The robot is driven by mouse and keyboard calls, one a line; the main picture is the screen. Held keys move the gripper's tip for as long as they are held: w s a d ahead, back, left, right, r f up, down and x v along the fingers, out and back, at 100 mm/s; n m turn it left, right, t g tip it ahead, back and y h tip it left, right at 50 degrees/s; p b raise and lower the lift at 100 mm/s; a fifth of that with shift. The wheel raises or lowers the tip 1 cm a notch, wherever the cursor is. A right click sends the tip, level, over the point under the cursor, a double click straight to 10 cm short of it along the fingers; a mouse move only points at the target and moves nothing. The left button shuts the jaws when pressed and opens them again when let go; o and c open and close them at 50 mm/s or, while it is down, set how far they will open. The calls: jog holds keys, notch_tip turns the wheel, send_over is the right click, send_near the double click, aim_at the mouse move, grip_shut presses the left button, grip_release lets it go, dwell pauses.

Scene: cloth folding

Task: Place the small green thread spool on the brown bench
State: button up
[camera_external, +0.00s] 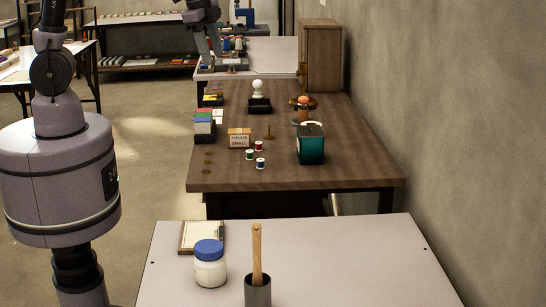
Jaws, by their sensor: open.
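A small spool with green thread (249,155) stands upright on the brown bench (295,178), near its front middle. A red spool (258,146) stands just behind and to the right of it. A blue spool (260,163) stands in front and to the right. My gripper (211,62) hangs at the top, left of centre in the picture, with its fingers apart and nothing visible between them. It appears above and left of the spools, apart from them. Its height and depth are hard to judge.
A small labelled box (239,138) is left of the spools and a teal box (311,148) is right. A white table (330,258) in front holds a blue-lidded jar (209,265) and a cup with a wooden handle (258,288). The bench's front right is clear.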

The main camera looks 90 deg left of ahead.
jog(key=s+d+r+t, duration=0.1)
jog(key=s+d+r, duration=0.3)
jog(key=s, duration=0.3)
jog(key=s+d+f+n+t+b, duration=0.1)
jog(key=s+f, duration=0.4)
jog(key=s, duration=0.5)
jog(key=d+t+b, duration=0.1)
jog(key=b, duration=0.1)
jog(key=shift+s+d+f+b, duration=0.15)
jog(key=shift+s+d+b, duration=0.15)
jog(key=shift+s+d, duration=0.1)
jog(key=shift+w, duration=0.1)
